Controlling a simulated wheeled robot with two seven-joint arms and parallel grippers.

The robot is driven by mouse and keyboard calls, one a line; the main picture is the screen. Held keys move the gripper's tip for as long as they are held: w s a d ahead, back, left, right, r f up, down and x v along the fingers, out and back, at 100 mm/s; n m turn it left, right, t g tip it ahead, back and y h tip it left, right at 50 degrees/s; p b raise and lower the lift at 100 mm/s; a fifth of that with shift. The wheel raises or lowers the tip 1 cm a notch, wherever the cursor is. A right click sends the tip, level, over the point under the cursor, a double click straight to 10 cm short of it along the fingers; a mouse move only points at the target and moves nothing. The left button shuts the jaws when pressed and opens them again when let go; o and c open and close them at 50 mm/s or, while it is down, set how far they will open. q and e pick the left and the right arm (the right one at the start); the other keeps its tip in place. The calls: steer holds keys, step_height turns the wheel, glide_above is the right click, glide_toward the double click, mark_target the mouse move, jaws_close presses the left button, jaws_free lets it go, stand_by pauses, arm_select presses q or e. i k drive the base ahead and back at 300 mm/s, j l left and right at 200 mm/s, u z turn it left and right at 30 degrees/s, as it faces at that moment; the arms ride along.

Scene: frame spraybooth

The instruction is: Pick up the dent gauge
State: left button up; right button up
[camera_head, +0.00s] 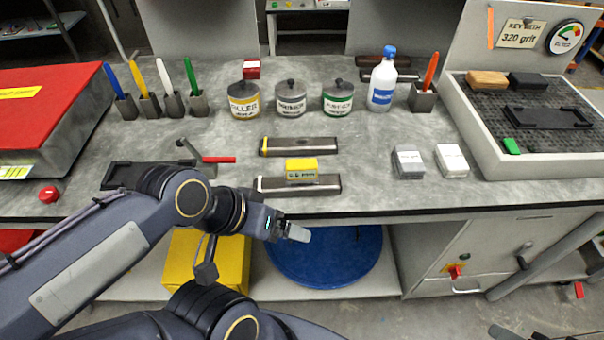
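No item is clearly marked as the dent gauge. One dark bar with a yellow end (300,147) lies mid-bench. I cannot tell which of these is the gauge. My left gripper (300,233) reaches in from the left, just in front of the bench edge and below the nearer bar. It touches nothing visible. Its fingers overlap, so their opening is unclear. My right gripper cannot be made out.
A bent tool with a red handle (218,160) lies left of the bars. Several labelled cans (290,98) and a white bottle (382,82) stand behind. Two small boxes (408,162) (451,159) stand right. A blue round tub (325,262) is below the bench edge.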

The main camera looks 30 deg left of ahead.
mark_target(297, 171)
steer(key=j+u, duration=0.45)
steer(key=j, duration=0.25)
steer(key=j+u, duration=0.45)
steer(key=j, duration=0.3)
